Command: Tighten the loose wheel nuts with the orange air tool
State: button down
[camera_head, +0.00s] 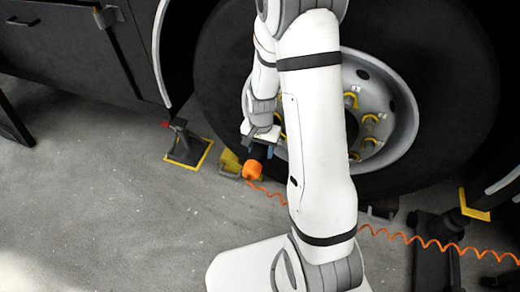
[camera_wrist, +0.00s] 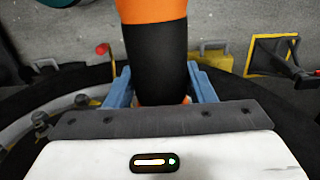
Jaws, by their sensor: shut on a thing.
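The orange air tool (camera_head: 253,169) hangs in my gripper (camera_head: 262,140) in front of the wheel's lower left, with its orange coiled hose (camera_head: 420,241) running right. In the wrist view my gripper (camera_wrist: 160,85) has its blue fingers shut on the tool's black grip (camera_wrist: 155,55); the tool's orange body fills the top edge. The silver wheel rim (camera_head: 402,112) carries nuts with yellow pointers (camera_head: 370,118), several visible on its right side. My arm hides the rim's middle and left, so I cannot tell which nuts are loose.
A black jack with a red knob (camera_head: 186,145) stands on a yellow-edged base left of the wheel. A yellow chock (camera_head: 230,162) sits by the tyre (camera_head: 455,85). The floor at left is clear.

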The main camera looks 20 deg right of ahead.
aim_at(255, 158)
jog(key=shift+w+d+r, duration=0.1)
jog(key=shift+w+d, duration=0.3)
jog(key=shift+w, duration=0.2)
jog(key=shift+w+d+r, duration=0.1)
jog(key=shift+w+d, duration=0.25)
jog(key=shift+w, duration=0.2)
dwell(1.8)
jog(key=shift+s+a+f, duration=0.1)
jog(key=shift+a, duration=0.05)
dwell(0.7)
jog(key=shift+s+a, duration=0.7)
jog(key=shift+s, duration=0.35)
jog(key=shift+s+a, duration=0.75)
jog(key=shift+s, duration=0.25)
jog(key=shift+s+a, duration=0.7)
jog(key=shift+s, duration=0.35)
jog(key=shift+p, duration=0.35)
